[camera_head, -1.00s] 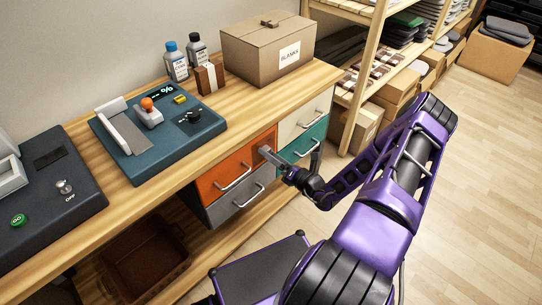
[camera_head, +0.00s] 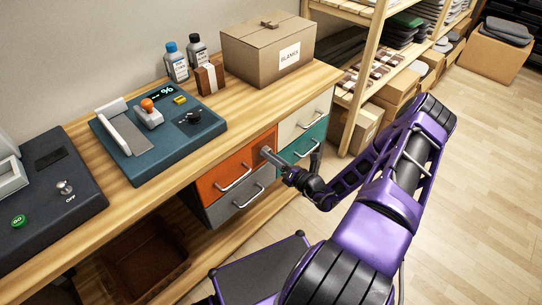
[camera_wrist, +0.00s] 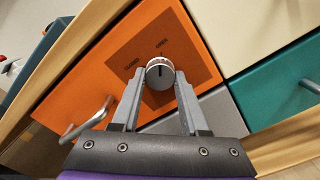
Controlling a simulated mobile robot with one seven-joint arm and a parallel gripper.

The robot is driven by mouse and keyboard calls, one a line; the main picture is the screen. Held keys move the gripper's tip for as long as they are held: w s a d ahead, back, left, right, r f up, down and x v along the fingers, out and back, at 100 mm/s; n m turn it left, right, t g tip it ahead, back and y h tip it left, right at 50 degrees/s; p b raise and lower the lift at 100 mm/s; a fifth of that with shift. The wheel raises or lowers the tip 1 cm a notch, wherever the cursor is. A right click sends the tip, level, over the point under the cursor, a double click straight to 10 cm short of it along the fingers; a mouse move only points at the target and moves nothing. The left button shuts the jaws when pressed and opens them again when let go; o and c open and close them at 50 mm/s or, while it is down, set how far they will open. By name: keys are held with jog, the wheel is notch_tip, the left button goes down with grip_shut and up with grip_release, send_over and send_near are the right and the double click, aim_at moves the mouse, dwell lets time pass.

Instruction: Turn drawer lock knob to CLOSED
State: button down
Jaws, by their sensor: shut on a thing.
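The drawer lock knob (camera_wrist: 160,73) is a round silver knob with a dark line, on an orange plate on the orange drawer front (camera_head: 215,185). Words on the plate beside it seem to read CLOSED at left and OPEN at upper middle. The knob's dark line runs nearly straight up and down in the wrist view. My gripper (camera_wrist: 158,88) is shut on the knob, one finger on each side. In the head view my gripper (camera_head: 270,157) is at the upper right of the orange drawer, and the knob is hidden there.
A grey drawer (camera_head: 238,198) is below, a cream drawer (camera_head: 300,118) and a teal drawer (camera_head: 303,143) are to the right, all with bar handles. The wooden worktop (camera_head: 240,112) overhangs above, holding a cardboard box (camera_head: 262,60) and devices. Floor at right is clear.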

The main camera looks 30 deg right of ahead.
jog(key=shift+d+n+p, duration=0.15)
jog(key=shift+n+p, duration=0.8)
jog(key=shift+n, duration=6.55)
jog(key=shift+f, duration=0.1)
jog(key=shift+c, duration=2.1)
grip_release()
jog(key=v, duration=1.7)
jog(key=shift+s+p, duration=0.15)
jog(key=shift+p, duration=0.15)
